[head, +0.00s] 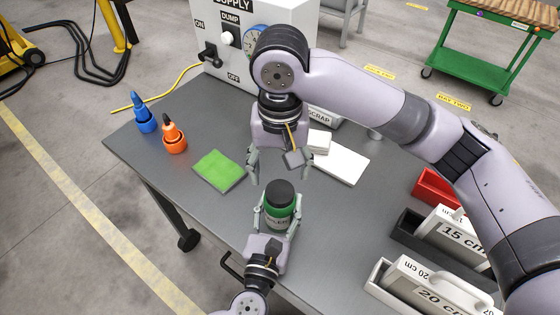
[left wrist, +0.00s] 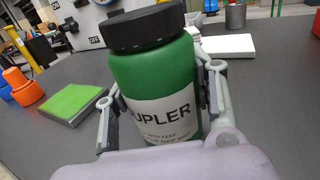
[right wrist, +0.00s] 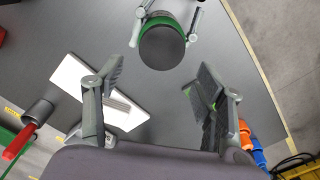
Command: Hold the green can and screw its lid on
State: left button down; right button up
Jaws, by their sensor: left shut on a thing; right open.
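The green can (head: 279,212) stands upright near the front of the grey table, with a white label. Its black lid (head: 279,192) sits on top of it; I cannot tell how tightly. My left gripper (head: 276,217) is shut around the can's sides, one finger on each side, as the left wrist view shows on the can (left wrist: 156,80) below the lid (left wrist: 144,27). My right gripper (head: 279,172) is open and empty, pointing down, above and a little behind the lid. In the right wrist view the lid (right wrist: 162,47) lies ahead, beyond the open fingers.
A white pad (head: 342,165) lies behind right. A red bin (head: 436,187) and gauge-like blocks labelled 15 cm (head: 455,236) and 20 cm (head: 432,287) are at right. A supply box (head: 240,60) stands behind.

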aim_at(280, 191)
jog(key=n, duration=0.3)
jog(key=r+n, duration=0.1)
jog(key=n, duration=0.1)
jog(key=shift+n, duration=0.4)
jog(key=n, duration=0.3)
jog(key=shift+s+a+r+n, duration=0.1)
jog(key=shift+r+n, duration=0.15)
jog(key=shift+n, duration=0.15)
jog(key=n, duration=0.5)
jog(key=shift+s+r+n, duration=0.15)
jog(key=shift+r+n, duration=0.15)
jog(key=shift+r, duration=0.05)
jog(key=n, duration=0.4)
jog(key=shift+s+r+n, duration=0.15)
jog(key=shift+r+n, duration=0.2)
jog(key=shift+n, duration=0.05)
jog(key=shift+f, duration=4.05)
jog(key=shift+c, duration=0.4)
